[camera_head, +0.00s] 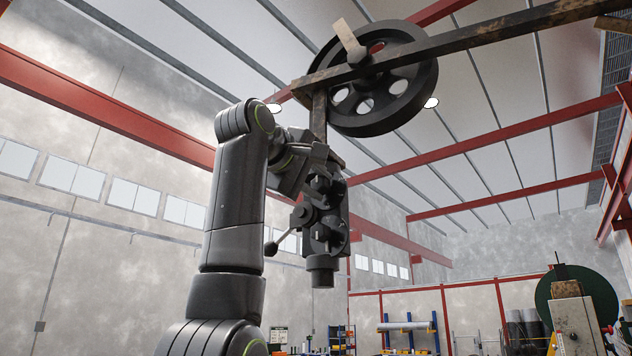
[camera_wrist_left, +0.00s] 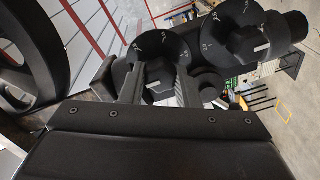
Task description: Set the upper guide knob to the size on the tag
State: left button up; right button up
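The guide unit (camera_head: 341,215) hangs from the beam and carries two dark knobs on numbered dials. The upper guide knob (camera_wrist_left: 158,82) is in the left wrist view, with a light pointer mark on its face. The lower knob (camera_wrist_left: 248,44) shows to its right, clear of the fingers. My left gripper (camera_wrist_left: 161,76) has one finger on each side of the upper knob, very close to it. I cannot tell whether the fingers press on it. In the head view this gripper (camera_head: 322,170) is at the upper part of the unit, partly hiding the knob. I see no readable size tag.
A large spoked wheel (camera_head: 372,80) sits above the unit, next to a rusty beam (camera_head: 470,42). A lever with a ball end (camera_head: 271,248) sticks out left of the unit. A green reel (camera_head: 590,300) and a blue rack (camera_head: 408,328) stand far behind.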

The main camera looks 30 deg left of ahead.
pick_arm(q)
jog(key=o, duration=0.4)
jog(key=shift+o, duration=0.2)
jog(key=shift+a, duration=0.1)
jog(key=shift+s+r, duration=0.1)
jog(key=shift+r, duration=0.05)
